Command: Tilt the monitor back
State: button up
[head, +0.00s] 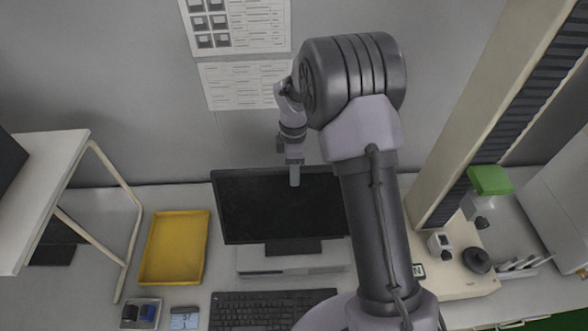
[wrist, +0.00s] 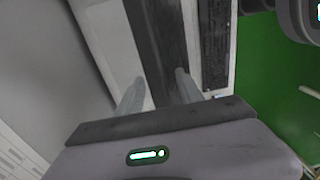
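The black monitor (head: 270,212) stands on a low grey-white riser (head: 262,260) at the back of the desk, its dark screen facing me. My gripper (head: 295,183) points down at the monitor's top edge, right of its middle, in the head view. In the wrist view, my gripper's two fingers (wrist: 157,88) are apart, with the dark monitor edge (wrist: 156,35) running between them. The gripper is open. I cannot tell whether either finger touches the monitor. My arm hides the monitor's right end in the head view.
A black keyboard (head: 268,306) lies in front of the riser. A yellow tray (head: 174,250) lies to the left, beside a white shelf (head: 48,185). A cream instrument with a green top (head: 489,180) stands at right. The wall (head: 140,100) is close behind the monitor.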

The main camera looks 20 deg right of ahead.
jog(key=shift+s+r, duration=0.1)
jog(key=shift+r, duration=0.05)
notch_tip(320, 180, up, 17)
jog(key=w+p, duration=0.1)
jog(key=p, duration=0.1)
jog(key=shift+w, duration=0.15)
jog(key=shift+d, duration=0.1)
